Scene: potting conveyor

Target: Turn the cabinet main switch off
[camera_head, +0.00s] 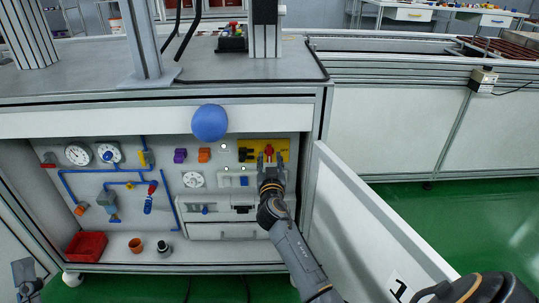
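The cabinet (317,110) under the worktop is open. A yellow plate (283,147) at the upper right of its back panel carries a small red switch knob (268,150), which I take to be the main switch. My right gripper (270,159) reaches in from the lower right, its fingertips at the plate. The fingers look spread, with the red knob between their tips; contact is not clear. The knob's lower part is hidden by the gripper. What looks like part of my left gripper (25,275) shows at the lower left edge, away from the cabinet panel.
The open white door (365,220) stands right of my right arm. Gauges (78,154), blue pipes and coloured connectors fill the panel's left. A red bin (86,246) and an orange cup (136,245) stand on the cabinet floor. A blue ball (209,122) shows at the top edge.

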